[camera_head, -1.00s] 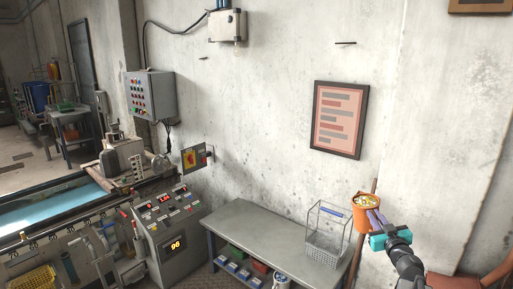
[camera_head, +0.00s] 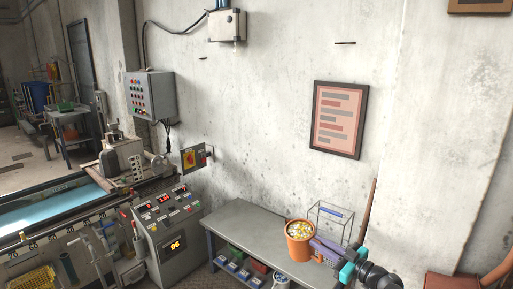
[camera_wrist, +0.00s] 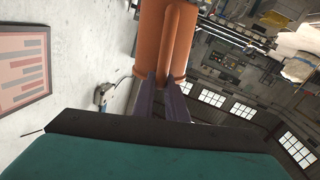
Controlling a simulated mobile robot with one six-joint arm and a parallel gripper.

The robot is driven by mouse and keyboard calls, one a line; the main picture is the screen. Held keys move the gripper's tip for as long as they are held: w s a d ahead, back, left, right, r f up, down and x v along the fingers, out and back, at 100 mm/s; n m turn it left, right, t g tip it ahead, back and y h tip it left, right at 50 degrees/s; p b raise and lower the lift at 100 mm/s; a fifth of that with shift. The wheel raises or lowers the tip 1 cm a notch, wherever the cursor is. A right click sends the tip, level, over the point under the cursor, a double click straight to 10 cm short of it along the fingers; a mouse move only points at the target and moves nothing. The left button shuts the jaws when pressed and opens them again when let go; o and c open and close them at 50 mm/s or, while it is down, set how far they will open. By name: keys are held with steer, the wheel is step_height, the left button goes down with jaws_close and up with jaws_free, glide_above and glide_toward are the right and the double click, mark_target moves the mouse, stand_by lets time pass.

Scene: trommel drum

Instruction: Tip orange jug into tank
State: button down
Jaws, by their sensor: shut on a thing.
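The orange jug (camera_head: 299,244) is upright in the head view, with small yellow and white pieces filling its open top. My gripper (camera_head: 322,247) is shut on the jug from its right side. In the wrist view the purple fingers (camera_wrist: 162,98) close on the orange handle of the jug (camera_wrist: 152,40). The clear tank (camera_head: 331,222) has a thin dark frame and stands on the grey bench. The jug and my gripper hide the lower part of the tank in the head view. The jug is in front of the tank and to its left in the picture.
The grey bench (camera_head: 243,229) is clear on its left part, with several small bins (camera_head: 231,266) on the shelf below. A control console (camera_head: 168,230) stands left of the bench. The wall behind carries a framed notice (camera_head: 340,120).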

steer(key=s+a+f+n+g+y, duration=0.1)
steer(key=s+a+n+g+y, duration=0.1)
steer(key=s+a+g+y, duration=0.1)
steer(key=shift+s+a+n, duration=0.4)
steer(key=shift+s+a, duration=0.5)
steer(key=shift+a, duration=0.35)
steer(key=shift+d+f, duration=0.1)
steer(key=shift+d, duration=0.25)
steer(key=shift+w, duration=0.15)
